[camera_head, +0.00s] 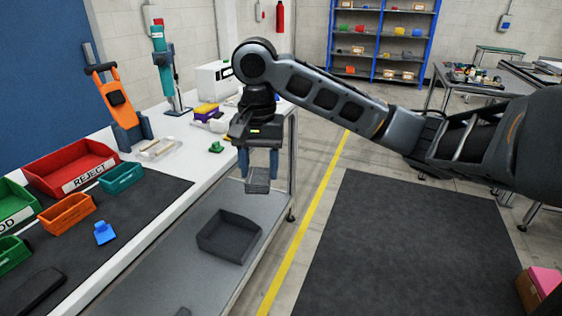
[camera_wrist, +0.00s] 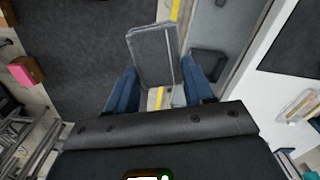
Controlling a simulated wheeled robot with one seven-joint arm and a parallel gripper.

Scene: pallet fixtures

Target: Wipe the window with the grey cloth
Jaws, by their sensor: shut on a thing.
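The grey cloth (camera_head: 257,180) hangs from my gripper (camera_head: 258,163) as a flat, folded-looking piece, in the air just off the front edge of the white bench (camera_head: 172,190). In the wrist view the cloth (camera_wrist: 152,55) sits between the two blue fingers of my gripper (camera_wrist: 160,76), which are shut on it. It stands out beyond the fingertips and is slightly tilted there. I cannot make out a window in either view.
A dark open bin (camera_head: 229,237) stands on the lower shelf below. A red REJECT bin (camera_head: 70,168), orange bin (camera_head: 67,213) and teal bin (camera_head: 121,177) stand on the bench. An orange tool (camera_head: 118,102) stands behind. Open floor with a dark mat (camera_head: 405,250) lies right.

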